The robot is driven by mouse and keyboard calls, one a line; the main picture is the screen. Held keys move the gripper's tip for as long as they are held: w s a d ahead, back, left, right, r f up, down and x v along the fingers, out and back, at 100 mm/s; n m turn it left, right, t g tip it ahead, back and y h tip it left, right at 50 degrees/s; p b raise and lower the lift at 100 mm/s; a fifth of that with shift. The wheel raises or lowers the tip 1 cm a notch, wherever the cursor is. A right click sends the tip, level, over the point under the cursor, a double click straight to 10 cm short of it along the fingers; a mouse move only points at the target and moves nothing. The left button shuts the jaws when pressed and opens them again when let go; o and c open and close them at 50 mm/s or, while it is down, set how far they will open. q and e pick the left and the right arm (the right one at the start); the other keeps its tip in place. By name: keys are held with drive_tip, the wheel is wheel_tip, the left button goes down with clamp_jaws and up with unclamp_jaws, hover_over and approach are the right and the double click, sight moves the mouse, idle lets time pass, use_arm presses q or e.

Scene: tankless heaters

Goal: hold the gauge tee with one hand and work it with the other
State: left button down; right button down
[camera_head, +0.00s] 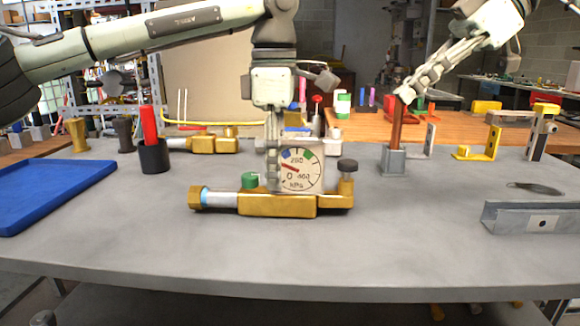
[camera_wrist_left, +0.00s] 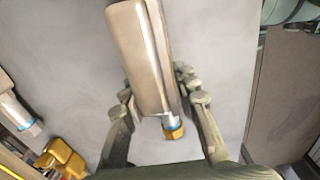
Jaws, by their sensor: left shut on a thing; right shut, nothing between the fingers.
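The gauge tee (camera_head: 278,205) lies on the grey bench, a brass body with a hex end and blue ring at left, a green cap, a dark-topped stub at right and an upright square dial gauge (camera_head: 302,170). My left gripper (camera_head: 273,180) reaches down from above and is shut on the gauge housing. In the left wrist view, its fingers (camera_wrist_left: 157,92) flank the pale metal housing, with the brass hex end below. My right gripper (camera_head: 404,94) is shut and empty, raised at the back right near the top of a copper-coloured rod (camera_head: 397,125).
The rod stands in a grey block (camera_head: 393,160). A blue tray (camera_head: 55,190) is at left, beside a dark cup (camera_head: 154,156) with a red handle. Another brass fitting (camera_head: 213,141) lies behind. A metal channel (camera_head: 530,217) is at right. The bench front is clear.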

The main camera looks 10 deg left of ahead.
drive_tip(key=shift+d+r, duration=0.2)
drive_tip(key=shift+r, duration=0.9)
hover_over(343, 162)
drive_tip(key=d, duration=0.3)
wheel_tip(343, 162, down, 7)
drive_tip(key=shift+w+f, duration=0.2)
drive_tip(key=shift+f, duration=1.85)
